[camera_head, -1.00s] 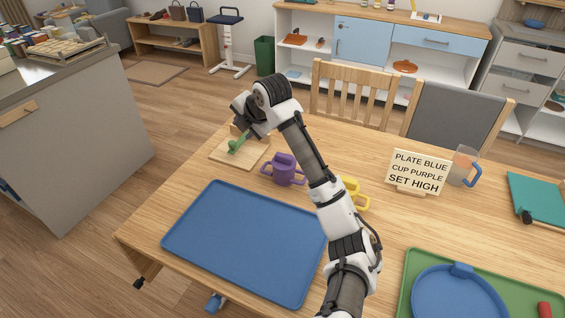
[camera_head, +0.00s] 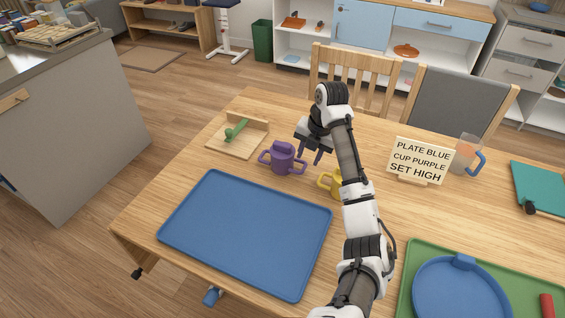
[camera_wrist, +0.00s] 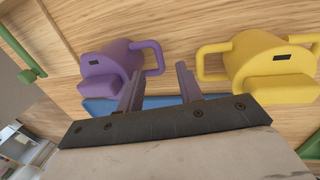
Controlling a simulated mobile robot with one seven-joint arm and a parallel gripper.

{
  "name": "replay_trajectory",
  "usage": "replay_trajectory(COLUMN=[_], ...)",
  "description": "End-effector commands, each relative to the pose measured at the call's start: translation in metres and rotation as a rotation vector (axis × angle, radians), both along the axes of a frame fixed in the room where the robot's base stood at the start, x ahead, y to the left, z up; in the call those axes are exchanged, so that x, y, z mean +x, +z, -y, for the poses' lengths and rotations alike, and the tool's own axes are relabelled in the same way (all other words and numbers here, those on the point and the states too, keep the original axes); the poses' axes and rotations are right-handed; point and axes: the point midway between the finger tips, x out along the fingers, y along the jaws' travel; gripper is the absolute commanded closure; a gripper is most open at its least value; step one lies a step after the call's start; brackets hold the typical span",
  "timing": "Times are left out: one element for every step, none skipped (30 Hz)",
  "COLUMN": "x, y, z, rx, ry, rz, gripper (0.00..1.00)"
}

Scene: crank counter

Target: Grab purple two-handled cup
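The purple two-handled cup (camera_head: 283,158) stands upright on the wooden table, behind the blue tray. It also shows in the wrist view (camera_wrist: 108,67), at the upper left, with one handle near my left finger. My gripper (camera_head: 317,156) is just to the right of the cup and points down. In the wrist view its two fingers (camera_wrist: 158,90) are apart with nothing held between them. The left finger overlaps the cup's right side in that picture; I cannot tell if they touch. A yellow two-handled cup (camera_wrist: 268,65) lies to the right, partly hidden by my arm in the head view (camera_head: 326,184).
The blue tray (camera_head: 240,235) lies in front. A wooden board with a green crank (camera_head: 236,130) is at the left. A sign (camera_head: 418,161) and a clear pitcher (camera_head: 467,155) stand at the right. A green tray (camera_head: 406,270) with a blue plate (camera_head: 455,292) is front right.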

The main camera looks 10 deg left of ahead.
Motion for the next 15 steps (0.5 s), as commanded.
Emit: replay_trajectory(x=[0.0,0.0,0.001,0.001,0.002,0.002,0.002,0.003,0.003,0.003,0.004,0.004,0.004,0.004,0.004], y=[-0.006,-0.01,-0.016,-0.019,-0.022,-0.028,-0.033,-0.037,-0.041,-0.044,-0.046,-0.048,-0.049,-0.05,-0.05], z=[-0.002,-0.003,-0.004,-0.004,-0.005,-0.005,-0.006,-0.007,-0.007,-0.008,-0.008,-0.009,-0.009,-0.009,-0.009], rx=[0.002,0.003,0.002,0.003,0.002,0.001,0.001,0.001,0.001,0.001,0.0,-0.001,-0.001,-0.001,-0.001], ry=[0.0,0.0,0.001,0.0,-0.001,-0.001,-0.001,-0.001,-0.001,-0.002,-0.001,-0.001,-0.001,-0.001,-0.001], rz=[-0.003,-0.003,-0.004,-0.005,-0.005,-0.005,-0.004,-0.004,-0.003,-0.002,-0.001,-0.001,0.0,0.0,0.0], gripper=[0.64,0.64,0.64,0.64,0.64,0.64,0.64,0.64,0.64,0.64,0.64,0.64,0.64,0.64,0.64])
